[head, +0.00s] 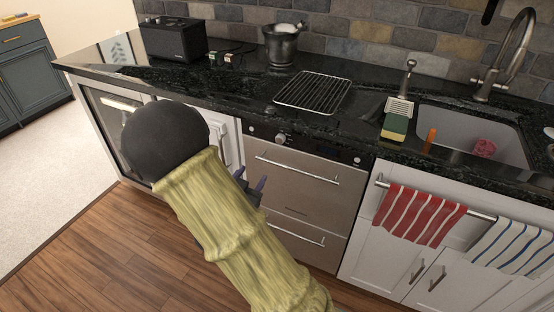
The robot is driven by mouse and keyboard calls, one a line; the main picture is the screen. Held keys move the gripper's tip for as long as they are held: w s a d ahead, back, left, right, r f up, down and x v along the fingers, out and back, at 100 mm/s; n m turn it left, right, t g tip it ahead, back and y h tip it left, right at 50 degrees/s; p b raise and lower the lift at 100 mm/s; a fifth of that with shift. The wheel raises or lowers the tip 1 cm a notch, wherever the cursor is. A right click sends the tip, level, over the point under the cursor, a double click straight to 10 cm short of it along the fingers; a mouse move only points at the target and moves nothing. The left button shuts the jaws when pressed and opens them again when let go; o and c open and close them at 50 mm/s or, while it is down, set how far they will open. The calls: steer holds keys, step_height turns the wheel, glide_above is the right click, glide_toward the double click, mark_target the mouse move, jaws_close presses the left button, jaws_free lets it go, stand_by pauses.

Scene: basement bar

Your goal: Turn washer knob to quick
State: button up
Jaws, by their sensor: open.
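A stainless-steel appliance (303,190) with two horizontal bar handles is built in under the black counter. A dark control strip (318,150) runs along its top, with a round silver knob (280,138) at the left. The knob's markings are too small to read. My gripper (251,181) is open, low in front of the appliance's left edge, below the knob and apart from it in the picture. My arm hides part of the gripper and the appliance's lower left.
A red striped towel (420,213) and a blue-striped towel (510,247) hang on a rail to the right. On the counter are a wire rack (313,92), a metal bucket (282,45) and a black box (173,39). Wooden floor (85,248) is clear at left.

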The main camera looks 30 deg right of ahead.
mark_target(279, 140)
steer(key=shift+s+d+f+m+h, duration=0.15)
steer(key=shift+s+m+h, duration=0.2)
steer(key=shift+h, duration=0.55)
steer(key=b+x, duration=0.1)
steer(key=x, duration=1.6)
steer(key=shift+w+d, duration=0.15)
steer(key=c, duration=1)
